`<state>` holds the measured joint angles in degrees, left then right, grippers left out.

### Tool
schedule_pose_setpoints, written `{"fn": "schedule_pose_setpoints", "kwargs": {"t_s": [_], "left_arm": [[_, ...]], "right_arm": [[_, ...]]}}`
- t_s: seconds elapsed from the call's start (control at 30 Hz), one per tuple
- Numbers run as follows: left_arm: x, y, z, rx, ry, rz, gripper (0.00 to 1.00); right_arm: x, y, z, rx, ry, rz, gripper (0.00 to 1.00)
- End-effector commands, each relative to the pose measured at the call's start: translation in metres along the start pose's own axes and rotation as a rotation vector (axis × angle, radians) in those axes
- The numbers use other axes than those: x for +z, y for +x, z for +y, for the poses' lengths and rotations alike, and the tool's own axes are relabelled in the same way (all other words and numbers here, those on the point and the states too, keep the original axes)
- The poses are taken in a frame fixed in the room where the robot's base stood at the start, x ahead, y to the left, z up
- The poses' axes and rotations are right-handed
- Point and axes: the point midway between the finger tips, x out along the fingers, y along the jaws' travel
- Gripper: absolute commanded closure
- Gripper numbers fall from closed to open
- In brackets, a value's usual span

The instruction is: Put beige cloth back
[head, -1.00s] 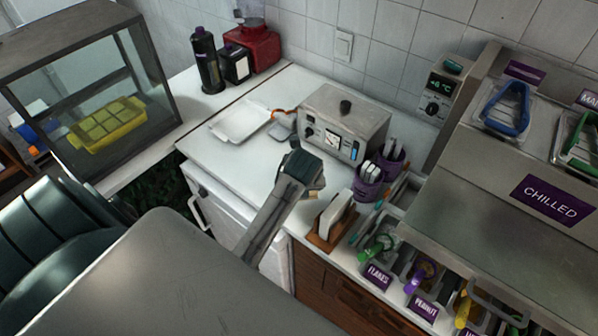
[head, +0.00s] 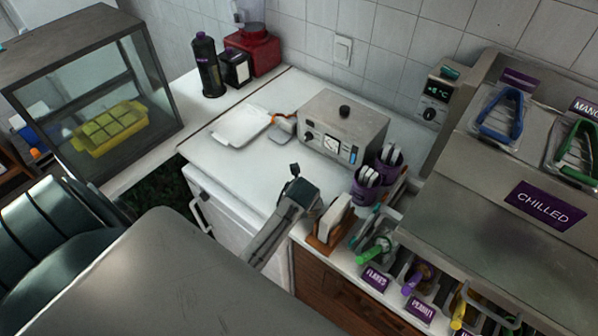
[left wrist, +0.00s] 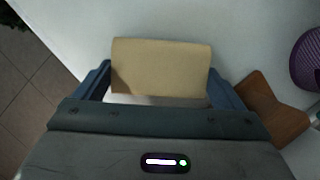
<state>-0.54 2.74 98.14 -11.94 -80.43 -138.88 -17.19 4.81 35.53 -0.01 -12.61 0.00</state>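The beige cloth (left wrist: 160,68) shows in the left wrist view as a flat, folded rectangle. It spans the gap between the two blue fingers of my left gripper (left wrist: 160,84), and its side edges meet them. The fingers are wide apart, with the cloth held between them. In the head view my left gripper (head: 304,186) is over the front edge of the white counter, just left of the wooden holder (head: 322,242). The cloth is mostly hidden there behind the gripper. The wooden holder also shows in the left wrist view (left wrist: 268,112). My right gripper is not in view.
A white tray (head: 241,127) and a grey control box (head: 343,128) stand farther back on the counter (head: 240,170). Purple cups (head: 365,190) stand right of the holder, near topping bins with coloured handles. The counter behind my gripper is clear.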

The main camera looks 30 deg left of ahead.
Motion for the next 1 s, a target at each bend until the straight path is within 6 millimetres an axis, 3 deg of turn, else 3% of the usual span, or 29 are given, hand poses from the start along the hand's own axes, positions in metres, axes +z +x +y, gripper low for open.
{"fn": "schedule_pose_setpoints", "kwargs": {"t_s": [0.27, 0.43, 0.8, 1.0], "left_arm": [[0.000, -0.001, 0.000, 0.000, 0.000, 0.000, 0.00], [0.001, -0.012, -0.001, -0.002, -0.001, -0.002, 0.00], [0.001, -0.086, -0.001, -0.004, -0.003, -0.002, 0.00], [0.001, -0.115, -0.001, -0.002, -0.001, -0.001, 0.00]], "right_arm": [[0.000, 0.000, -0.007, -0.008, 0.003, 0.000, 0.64], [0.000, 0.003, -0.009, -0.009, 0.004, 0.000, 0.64], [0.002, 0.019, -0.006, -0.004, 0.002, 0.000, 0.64], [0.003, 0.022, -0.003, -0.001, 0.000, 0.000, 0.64]]}}
